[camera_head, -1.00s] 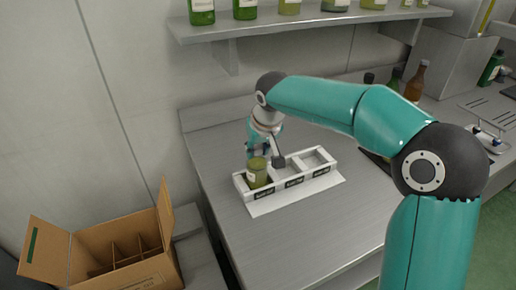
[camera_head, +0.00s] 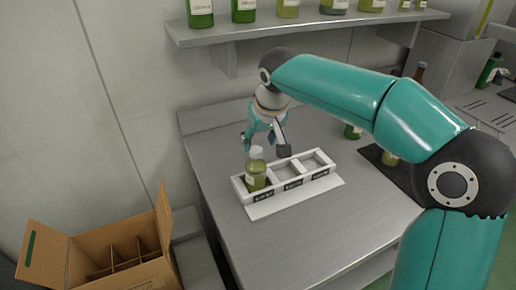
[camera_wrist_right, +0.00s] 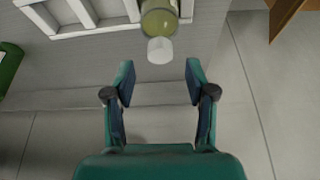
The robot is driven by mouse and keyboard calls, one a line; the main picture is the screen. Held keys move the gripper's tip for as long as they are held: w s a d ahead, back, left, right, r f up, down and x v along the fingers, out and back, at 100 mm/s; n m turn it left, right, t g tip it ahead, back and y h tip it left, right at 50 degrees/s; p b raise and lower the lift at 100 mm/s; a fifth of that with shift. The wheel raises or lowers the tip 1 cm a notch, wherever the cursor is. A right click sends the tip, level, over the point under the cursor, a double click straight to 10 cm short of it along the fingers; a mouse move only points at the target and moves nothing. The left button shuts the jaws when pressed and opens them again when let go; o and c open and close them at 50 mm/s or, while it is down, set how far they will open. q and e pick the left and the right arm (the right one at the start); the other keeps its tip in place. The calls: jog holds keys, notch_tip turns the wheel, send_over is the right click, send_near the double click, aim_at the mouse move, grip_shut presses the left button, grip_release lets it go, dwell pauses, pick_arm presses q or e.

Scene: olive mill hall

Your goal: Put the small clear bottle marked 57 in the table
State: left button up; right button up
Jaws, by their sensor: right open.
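A small clear bottle (camera_head: 256,172) with yellow-green contents and a white cap stands upright in the left compartment of a white three-slot rack (camera_head: 290,189) on the steel table. I cannot read a number on it. The other two compartments are empty. My right gripper (camera_head: 265,138) is open and empty, behind and above the bottle, apart from it. In the right wrist view the bottle (camera_wrist_right: 158,22) shows beyond the open fingers (camera_wrist_right: 160,84), its cap nearest to them. The rack (camera_wrist_right: 85,18) lies at upper left there. My left gripper is not in view.
An open cardboard box (camera_head: 120,254) with dividers stands at lower left. A shelf (camera_head: 290,28) with several bottles hangs above the table (camera_head: 300,235). More bottles and a dark mat (camera_head: 398,174) lie right, partly behind my arm. The table's front is clear.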

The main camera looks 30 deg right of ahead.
jog(key=v, duration=0.6)
dwell(0.4)
